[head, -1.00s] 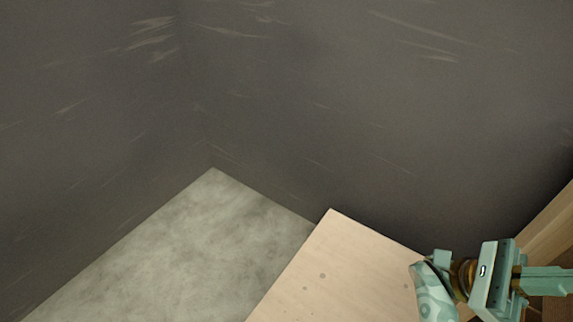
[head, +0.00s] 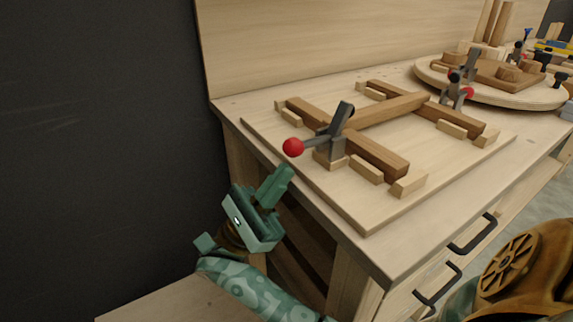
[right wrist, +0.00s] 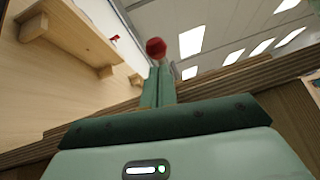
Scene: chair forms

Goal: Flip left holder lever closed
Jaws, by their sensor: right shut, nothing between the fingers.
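The left holder is a dark grey toggle clamp (head: 338,135) on the near left part of a wooden frame jig. Its lever ends in a red ball (head: 292,147) that sticks out leftward, near the board's left edge. The red ball (right wrist: 156,47) also shows in the right wrist view, just beyond the fingertips. My right gripper (head: 284,178), pale green, is shut and empty beside the bench's left edge. Its fingertips (right wrist: 160,68) point toward the ball, just below it in the head view; I cannot tell if they touch. My left gripper is out of view.
The wooden frame (head: 395,108) lies on a flat board on the workbench (head: 390,255), which has black drawer handles. A second clamp with a red ball (head: 468,92) stands at the right. A round turntable (head: 500,89) is behind it. A dark wall (head: 90,130) is at left.

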